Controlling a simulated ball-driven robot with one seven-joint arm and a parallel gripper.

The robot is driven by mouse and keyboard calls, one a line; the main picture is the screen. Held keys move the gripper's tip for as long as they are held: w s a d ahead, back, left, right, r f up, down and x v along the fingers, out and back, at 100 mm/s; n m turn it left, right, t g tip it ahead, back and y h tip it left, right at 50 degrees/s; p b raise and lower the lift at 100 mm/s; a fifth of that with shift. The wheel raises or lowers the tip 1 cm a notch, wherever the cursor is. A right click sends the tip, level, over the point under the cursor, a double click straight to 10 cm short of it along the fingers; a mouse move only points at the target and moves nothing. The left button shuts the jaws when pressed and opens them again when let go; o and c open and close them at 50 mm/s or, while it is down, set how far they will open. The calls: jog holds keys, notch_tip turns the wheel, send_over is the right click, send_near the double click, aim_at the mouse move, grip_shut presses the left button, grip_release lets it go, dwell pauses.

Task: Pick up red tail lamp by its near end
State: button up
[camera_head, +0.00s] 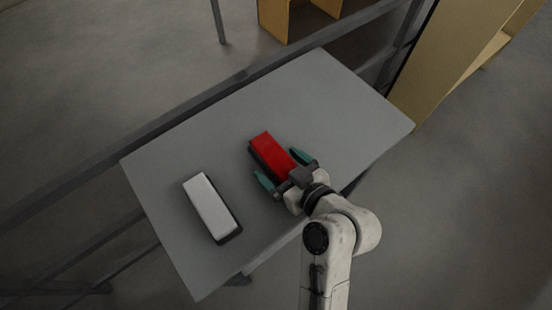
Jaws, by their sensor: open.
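The red tail lamp (269,152) is a red block with a dark base, lying near the middle of the grey surface. Its long side runs from upper left to lower right. My gripper (285,173) is open at the lamp's near end, with one green finger on each side of it. The near end is partly hidden by the gripper. I cannot tell whether the fingers touch the lamp.
A white block with a dark base (211,207) lies to the left on the same grey surface (320,90). The surface is clear at the upper right. A dark rail runs along its far edge. Tan cardboard-coloured boxes (455,55) stand beyond at the upper right.

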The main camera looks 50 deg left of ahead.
jog(key=shift+c, duration=0.2)
jog(key=c, duration=1.2)
jog(key=shift+r, duration=0.1)
